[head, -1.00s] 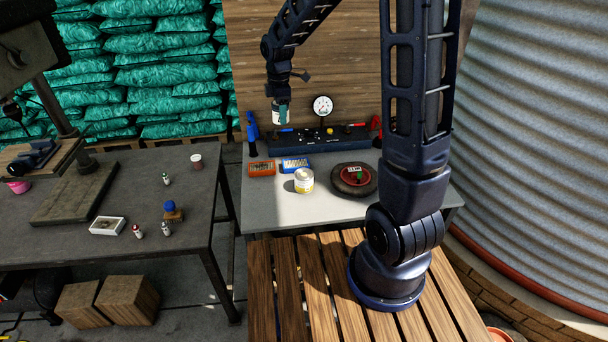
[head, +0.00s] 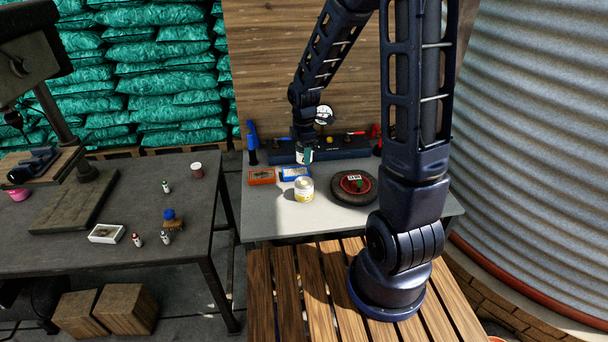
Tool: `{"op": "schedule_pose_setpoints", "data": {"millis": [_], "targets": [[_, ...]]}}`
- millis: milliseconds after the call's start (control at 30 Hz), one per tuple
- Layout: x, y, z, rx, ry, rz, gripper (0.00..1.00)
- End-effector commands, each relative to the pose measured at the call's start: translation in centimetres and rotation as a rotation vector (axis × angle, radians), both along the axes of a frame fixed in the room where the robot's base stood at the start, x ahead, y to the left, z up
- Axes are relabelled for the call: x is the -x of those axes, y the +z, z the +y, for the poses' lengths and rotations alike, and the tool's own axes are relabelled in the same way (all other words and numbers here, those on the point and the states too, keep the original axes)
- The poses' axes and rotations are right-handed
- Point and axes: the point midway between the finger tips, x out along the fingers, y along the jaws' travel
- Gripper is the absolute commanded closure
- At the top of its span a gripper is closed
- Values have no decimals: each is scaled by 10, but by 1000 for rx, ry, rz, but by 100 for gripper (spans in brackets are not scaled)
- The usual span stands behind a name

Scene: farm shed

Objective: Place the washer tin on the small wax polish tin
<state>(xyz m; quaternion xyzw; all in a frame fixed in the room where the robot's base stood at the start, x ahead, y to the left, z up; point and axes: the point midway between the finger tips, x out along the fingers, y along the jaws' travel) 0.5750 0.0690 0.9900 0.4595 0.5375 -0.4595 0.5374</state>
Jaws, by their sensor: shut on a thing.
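My gripper (head: 305,157) is shut on a small pale tin, which I take as the washer tin (head: 301,156); the fingers partly cover it. It hangs above the back part of the grey table. A white and yellow tin (head: 304,190), which I take as the small wax polish tin, stands upright on the grey table, nearer the front and below the held tin in the picture. The two tins look apart. I cannot read their labels.
An orange box (head: 262,177) and a blue box (head: 294,173) lie behind the standing tin. A black round thing with a red centre (head: 354,186) lies to its right. A dark tool rack (head: 340,147) runs along the back. The grey table's front left (head: 262,221) is clear.

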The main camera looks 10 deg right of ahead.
Motion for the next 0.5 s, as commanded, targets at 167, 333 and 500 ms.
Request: {"op": "schedule_pose_setpoints", "data": {"millis": [167,333,500], "targets": [[1,-35,0,2,2,4,73],[0,-54,0,0,2,1,73],[0,-60,0,0,1,1,73]]}}
